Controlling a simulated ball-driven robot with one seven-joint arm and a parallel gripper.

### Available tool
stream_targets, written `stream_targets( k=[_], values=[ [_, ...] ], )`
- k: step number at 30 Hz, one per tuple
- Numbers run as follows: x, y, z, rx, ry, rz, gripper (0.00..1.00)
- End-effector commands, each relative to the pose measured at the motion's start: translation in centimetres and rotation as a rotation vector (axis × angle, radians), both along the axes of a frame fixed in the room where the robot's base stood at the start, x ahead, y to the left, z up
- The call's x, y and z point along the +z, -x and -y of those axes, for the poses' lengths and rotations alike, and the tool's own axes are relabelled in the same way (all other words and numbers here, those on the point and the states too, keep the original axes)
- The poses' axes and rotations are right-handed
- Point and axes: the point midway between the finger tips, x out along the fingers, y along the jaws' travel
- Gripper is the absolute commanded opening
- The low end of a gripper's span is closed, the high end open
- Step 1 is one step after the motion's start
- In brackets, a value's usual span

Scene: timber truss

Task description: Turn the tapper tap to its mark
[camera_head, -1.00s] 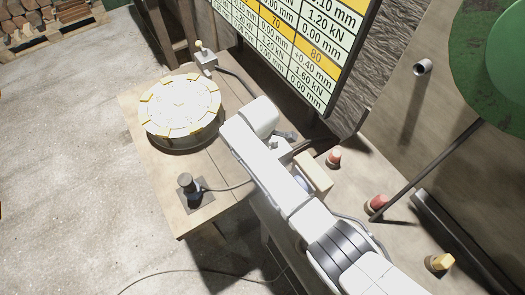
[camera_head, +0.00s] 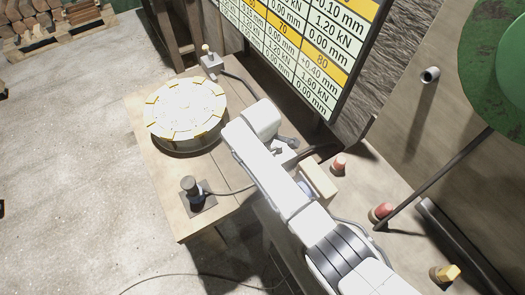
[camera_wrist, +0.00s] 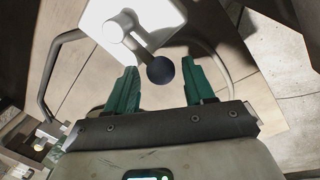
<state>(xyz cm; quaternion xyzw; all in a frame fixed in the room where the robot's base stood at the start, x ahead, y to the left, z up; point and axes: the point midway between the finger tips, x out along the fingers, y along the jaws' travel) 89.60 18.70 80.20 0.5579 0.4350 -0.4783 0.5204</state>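A light box with a short pale lever (camera_wrist: 130,35) ending in a dark ball knob (camera_wrist: 161,70) shows in the wrist view. It looks like the tap, but I see no label naming it. My gripper (camera_wrist: 159,78) is open, its two green fingers on either side of the ball with gaps visible. I cannot tell whether the fingers are level with the ball or short of it. In the head view the dark knob (camera_head: 289,141) shows just beyond my white arm, which hides the gripper. I cannot make out a mark for the lever.
A round dial with yellow marks (camera_head: 186,110) sits on the wooden table (camera_head: 172,205). A small box with a pale-knobbed lever (camera_head: 210,62) stands behind it, a dark upright knob (camera_head: 192,187) in front. Cables cross the table. A yellow-and-white number board (camera_head: 300,50) rises close behind.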

Motion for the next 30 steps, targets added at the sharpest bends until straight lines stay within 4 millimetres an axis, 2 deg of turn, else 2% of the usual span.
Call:
stream_targets(
  k=[11,17,24,30],
  values=[
    [0.4,0.1,0.0,0.001,0.000,-0.001,0.58],
    [3.0,0.5,0.0,0.000,-0.002,0.000,0.58],
    [7.5,1.2,-0.1,0.000,-0.002,0.002,0.58],
    [9.9,1.6,-0.1,0.000,0.000,0.000,0.58]
  ],
)
